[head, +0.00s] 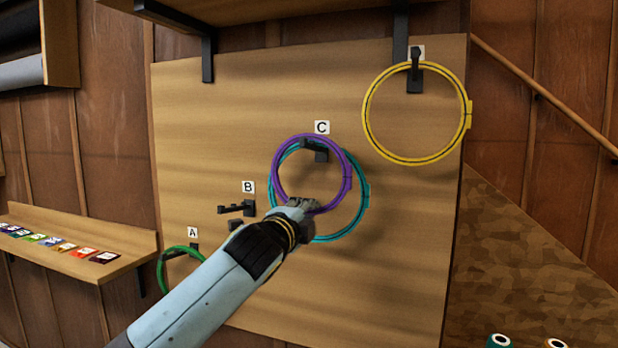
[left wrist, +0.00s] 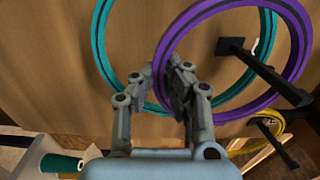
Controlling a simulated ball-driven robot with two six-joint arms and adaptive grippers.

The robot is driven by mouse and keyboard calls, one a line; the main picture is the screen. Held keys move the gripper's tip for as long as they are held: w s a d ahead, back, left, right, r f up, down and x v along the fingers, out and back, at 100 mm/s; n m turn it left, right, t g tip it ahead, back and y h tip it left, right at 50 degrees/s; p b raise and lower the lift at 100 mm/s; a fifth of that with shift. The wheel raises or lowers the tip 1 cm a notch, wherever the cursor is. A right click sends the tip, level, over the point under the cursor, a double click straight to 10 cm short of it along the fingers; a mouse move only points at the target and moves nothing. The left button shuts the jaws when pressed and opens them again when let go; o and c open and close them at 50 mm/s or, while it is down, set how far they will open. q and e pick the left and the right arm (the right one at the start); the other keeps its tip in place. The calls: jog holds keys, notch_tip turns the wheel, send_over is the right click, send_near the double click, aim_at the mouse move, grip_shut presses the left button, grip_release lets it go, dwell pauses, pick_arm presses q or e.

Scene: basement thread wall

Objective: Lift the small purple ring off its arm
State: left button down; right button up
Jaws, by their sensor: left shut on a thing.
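The small purple ring (head: 347,181) hangs around the black arm marked C (head: 318,153), in front of a larger teal ring (head: 366,195) there. The top of the purple ring shows slightly above the arm. My left gripper (head: 306,206) is shut on the purple ring at its lower edge. In the left wrist view the purple ring (left wrist: 297,45) passes at the fingers (left wrist: 176,85), with the teal ring (left wrist: 100,50) behind, nearer the board. Whether the fingers touch the teal ring I cannot tell. My right gripper is out of view.
A yellow ring (head: 369,135) hangs on an upper right arm. A green ring (head: 161,278) hangs at arm A. Arm B (head: 237,209) is bare, left of my gripper. A shelf with coloured cards (head: 87,240) is at left. The board (head: 400,250) is clear at lower right.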

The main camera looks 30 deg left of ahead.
pick_arm(q)
jog(key=shift+r, duration=0.3)
jog(key=shift+s, duration=0.1)
jog(key=r+p+v, duration=0.1)
jog(key=p+v, duration=0.2)
jog(key=v, duration=0.7)
jog(key=shift+r+p, duration=0.35)
jog(key=shift+p, duration=0.05)
